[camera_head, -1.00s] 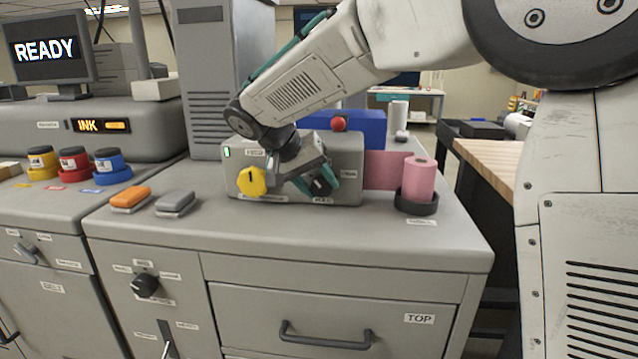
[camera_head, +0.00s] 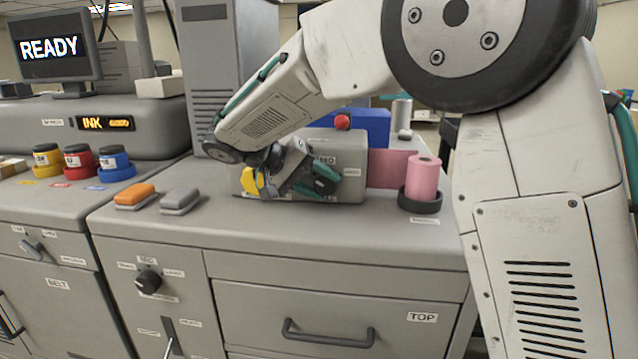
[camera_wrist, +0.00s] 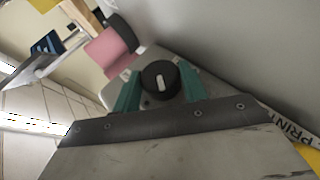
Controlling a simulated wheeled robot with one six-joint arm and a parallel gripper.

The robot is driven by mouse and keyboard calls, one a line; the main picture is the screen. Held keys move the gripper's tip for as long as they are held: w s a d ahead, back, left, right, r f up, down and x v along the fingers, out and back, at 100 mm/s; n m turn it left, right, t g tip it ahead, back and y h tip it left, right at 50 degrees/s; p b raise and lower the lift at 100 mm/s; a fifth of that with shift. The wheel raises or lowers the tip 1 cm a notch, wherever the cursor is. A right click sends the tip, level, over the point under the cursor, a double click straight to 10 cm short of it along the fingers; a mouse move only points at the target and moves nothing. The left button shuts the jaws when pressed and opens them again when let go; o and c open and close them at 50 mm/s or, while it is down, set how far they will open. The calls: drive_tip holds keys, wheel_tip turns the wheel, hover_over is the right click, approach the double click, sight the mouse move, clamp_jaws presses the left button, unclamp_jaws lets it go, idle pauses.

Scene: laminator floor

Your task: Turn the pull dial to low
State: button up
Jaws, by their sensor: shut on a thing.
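The pull dial (camera_wrist: 160,81) is a round black knob with a white pointer mark on the front of a grey machine (camera_head: 345,150). In the wrist view it sits between the two teal fingers of my gripper (camera_wrist: 159,75), which are shut on its sides. The pointer mark looks nearly upright in that view. In the head view my gripper (camera_head: 319,183) is at the right part of the machine's front and hides most of the dial.
A yellow knob (camera_head: 250,182) is close left of my gripper, partly covered by it. A red button (camera_head: 342,122) tops the machine. A pink roll (camera_head: 424,178) stands to the right. Orange (camera_head: 134,195) and grey (camera_head: 181,200) blocks lie on the counter at left.

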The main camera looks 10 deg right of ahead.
drive_tip(key=o, duration=1)
drive_tip(key=shift+c, duration=0.2)
drive_tip(key=v, duration=0.7)
drive_tip(key=shift+a+r, duration=0.2)
drive_tip(key=shift+a, duration=0.15)
drive_tip(key=shift+s, duration=0.1)
